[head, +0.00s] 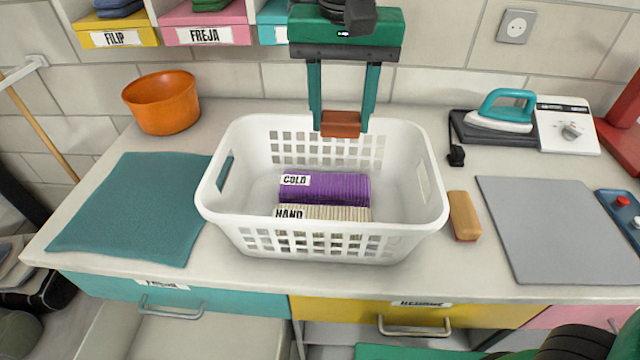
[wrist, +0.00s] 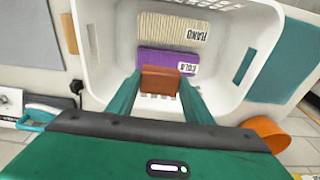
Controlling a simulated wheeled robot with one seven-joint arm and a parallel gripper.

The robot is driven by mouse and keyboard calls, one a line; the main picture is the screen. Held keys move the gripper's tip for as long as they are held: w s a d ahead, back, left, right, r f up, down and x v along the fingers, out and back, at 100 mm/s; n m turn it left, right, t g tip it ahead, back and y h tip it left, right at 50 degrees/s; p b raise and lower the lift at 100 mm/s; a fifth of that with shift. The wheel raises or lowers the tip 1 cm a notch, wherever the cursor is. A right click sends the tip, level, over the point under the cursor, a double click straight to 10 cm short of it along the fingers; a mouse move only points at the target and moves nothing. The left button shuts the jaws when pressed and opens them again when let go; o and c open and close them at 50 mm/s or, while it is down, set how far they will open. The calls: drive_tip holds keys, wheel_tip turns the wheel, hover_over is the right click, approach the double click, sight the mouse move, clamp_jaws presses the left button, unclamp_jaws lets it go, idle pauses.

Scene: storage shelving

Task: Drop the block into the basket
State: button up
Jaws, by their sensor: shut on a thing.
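My gripper (head: 340,124) is shut on a reddish-brown block (head: 341,123). It holds the block over the back part of the white basket (head: 215,205), near the level of the far rim. In the wrist view the block (wrist: 160,79) sits between the fingertips, with the basket's inside around and behind it. The basket stands upright on the counter. Inside it lie a purple block labelled COLD (head: 340,188) and a cream ribbed block labelled HAND (head: 345,212), side by side on the bottom. The held block is apart from both.
A teal cloth (head: 130,208) and an orange pot (head: 162,102) are left of the basket. A brown brush-like block (head: 464,215), a grey board (head: 545,228) and a teal iron (head: 505,110) are to the right. The tiled wall is close behind.

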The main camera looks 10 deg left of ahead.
sight(336, 135)
drive_tip(key=shift+s+a+f, duration=0.1)
drive_tip(key=shift+a+f, duration=0.05)
drive_tip(key=shift+f, duration=1.3)
drive_tip(key=shift+s+a+f, duration=0.1)
drive_tip(key=shift+a+f, duration=0.05)
drive_tip(key=shift+f, duration=1.25)
drive_tip(key=o, duration=1.1)
drive_tip(key=r, duration=0.7)
drive_tip(key=s+r, duration=0.1)
drive_tip(key=r, duration=0.2)
drive_tip(key=shift+r, duration=0.3)
